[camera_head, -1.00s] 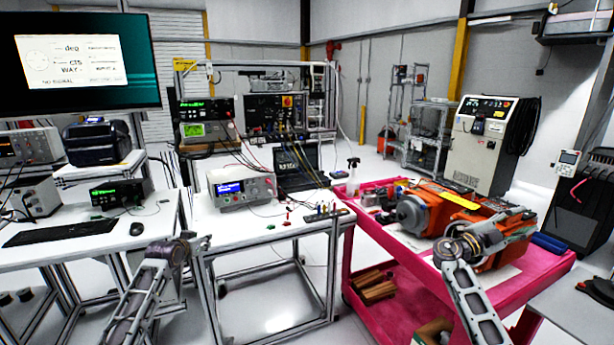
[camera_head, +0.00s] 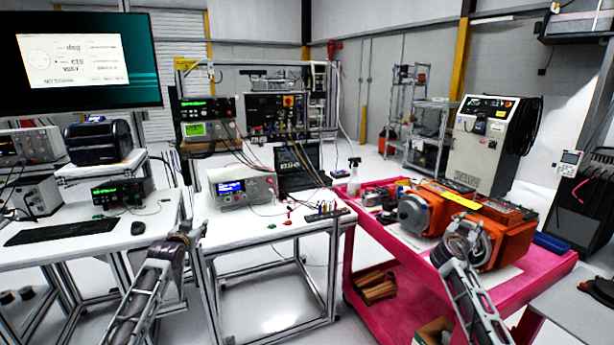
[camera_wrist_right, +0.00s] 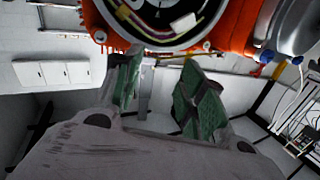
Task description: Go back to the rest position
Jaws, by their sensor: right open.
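My right gripper (camera_wrist_right: 160,78) shows its two green-padded fingers apart in the right wrist view, with nothing between them. In the head view my right wrist is in front of the orange machine (camera_head: 492,240) on the pink cart, and its fingers are hard to make out there. The orange machine's body, with a round opening full of wires, fills the top of the right wrist view (camera_wrist_right: 235,25); the fingers appear below it. My left gripper (camera_head: 190,232) is in front of the left side of the middle bench, small and seen from behind, so its jaws are unclear.
The pink cart (camera_head: 410,275) stands right of the middle white bench (camera_head: 240,235), which carries a grey power supply (camera_head: 243,187) and small coloured parts. A desk with a keyboard (camera_head: 60,232) and mouse is at left. Floor shows between bench and cart.

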